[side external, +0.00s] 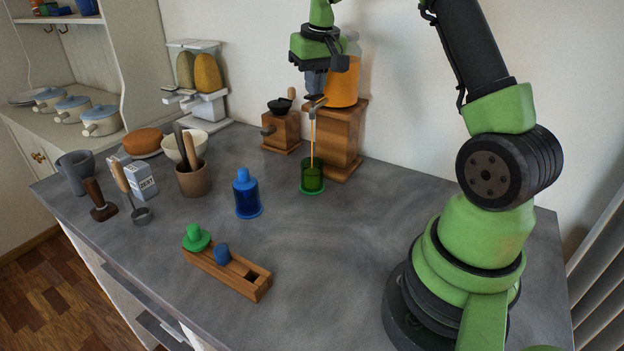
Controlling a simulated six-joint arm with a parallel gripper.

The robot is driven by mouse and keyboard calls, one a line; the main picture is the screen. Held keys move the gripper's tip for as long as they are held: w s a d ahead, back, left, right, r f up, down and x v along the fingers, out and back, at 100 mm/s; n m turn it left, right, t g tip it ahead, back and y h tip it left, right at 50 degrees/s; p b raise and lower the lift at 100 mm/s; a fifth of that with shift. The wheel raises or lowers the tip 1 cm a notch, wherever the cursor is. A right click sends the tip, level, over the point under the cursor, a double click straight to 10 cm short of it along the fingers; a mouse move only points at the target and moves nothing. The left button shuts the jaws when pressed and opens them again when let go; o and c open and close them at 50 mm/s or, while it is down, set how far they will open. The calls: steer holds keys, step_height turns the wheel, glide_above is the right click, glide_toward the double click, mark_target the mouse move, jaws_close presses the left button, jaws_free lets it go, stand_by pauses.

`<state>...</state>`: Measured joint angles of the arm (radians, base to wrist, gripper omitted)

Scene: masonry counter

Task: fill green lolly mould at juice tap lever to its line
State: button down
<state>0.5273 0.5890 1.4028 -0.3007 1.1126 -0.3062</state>
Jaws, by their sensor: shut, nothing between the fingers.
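The green lolly mould (312,179) stands upright on the counter under the juice tap (318,101). It is a see-through green cup. A thin orange stream (313,138) runs from the spout down into it. The juice level and the fill line are too small to read. The juice bottle (343,82), holding orange juice, stands on a wooden stand (336,140). My gripper (315,90) points down, shut and empty, right at the tap. It hides the lever, so I cannot tell exactly how they touch.
A capped blue mould (246,196) stands left of the green one. A coffee grinder (281,131) stands beside the stand. Utensils and bowls crowd the left; the counter's middle is clear.

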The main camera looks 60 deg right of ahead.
stand_by(0.5)
step_height(320, 180, up, 5)
steer(key=shift+f, duration=0.2)
steer(key=shift+r, duration=0.25)
